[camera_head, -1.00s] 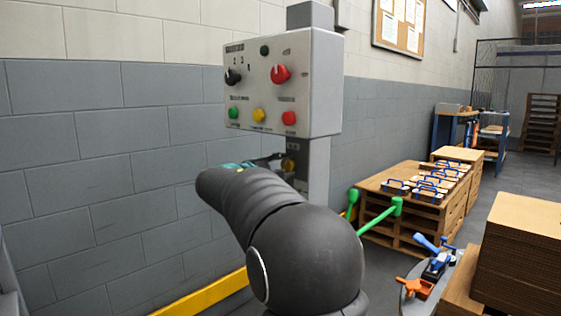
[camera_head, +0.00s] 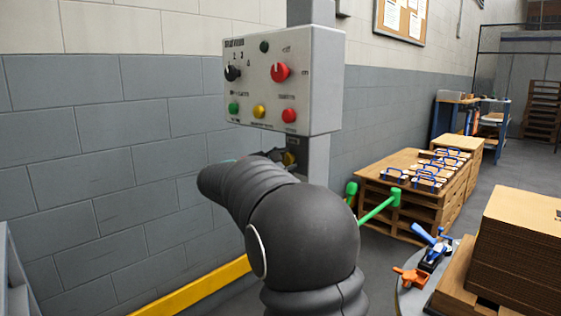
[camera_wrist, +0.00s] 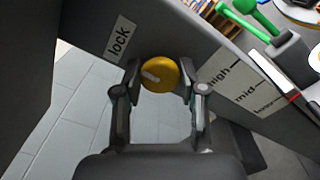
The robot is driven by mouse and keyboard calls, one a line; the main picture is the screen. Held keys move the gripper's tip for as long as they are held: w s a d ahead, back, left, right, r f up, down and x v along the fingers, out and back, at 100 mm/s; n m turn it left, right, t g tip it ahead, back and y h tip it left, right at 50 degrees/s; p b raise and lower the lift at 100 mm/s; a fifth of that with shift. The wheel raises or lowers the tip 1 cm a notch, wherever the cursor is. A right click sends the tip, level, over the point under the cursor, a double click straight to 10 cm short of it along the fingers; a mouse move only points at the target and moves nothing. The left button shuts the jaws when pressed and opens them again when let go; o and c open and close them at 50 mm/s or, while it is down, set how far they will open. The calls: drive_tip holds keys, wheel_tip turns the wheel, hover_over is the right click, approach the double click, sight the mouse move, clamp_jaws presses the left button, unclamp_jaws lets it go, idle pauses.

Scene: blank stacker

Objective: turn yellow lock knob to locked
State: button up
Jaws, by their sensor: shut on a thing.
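The yellow lock knob (camera_wrist: 159,74) is a round yellow disc with a pale pointer mark, in the upper middle of the wrist view. A white "lock" label (camera_wrist: 120,39) is up and left of it. My gripper (camera_wrist: 160,82) has one finger on each side of the knob and is shut on it. The pale mark points up and left, roughly toward the label. In the head view the knob (camera_head: 289,159) shows small on the post below the control box, partly hidden by my gripper and arm.
The control box (camera_head: 283,80) with knobs and buttons sits just above my gripper. A "high / mid / lower" scale (camera_wrist: 245,82) is right of the knob. Green handles (camera_head: 380,205), a pallet with blue-handled items (camera_head: 400,205) and cardboard stacks (camera_head: 520,245) stand to the right.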

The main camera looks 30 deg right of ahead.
drive_tip(key=shift+s+d+f, duration=0.15)
drive_tip(key=o, duration=1.1)
drive_tip(key=shift+d, duration=0.15)
drive_tip(key=shift+o, duration=0.2)
drive_tip(key=shift+a, duration=0.2)
drive_tip(key=shift+a, duration=0.15)
drive_tip(key=v, duration=1.1)
drive_tip(key=shift+a, duration=0.35)
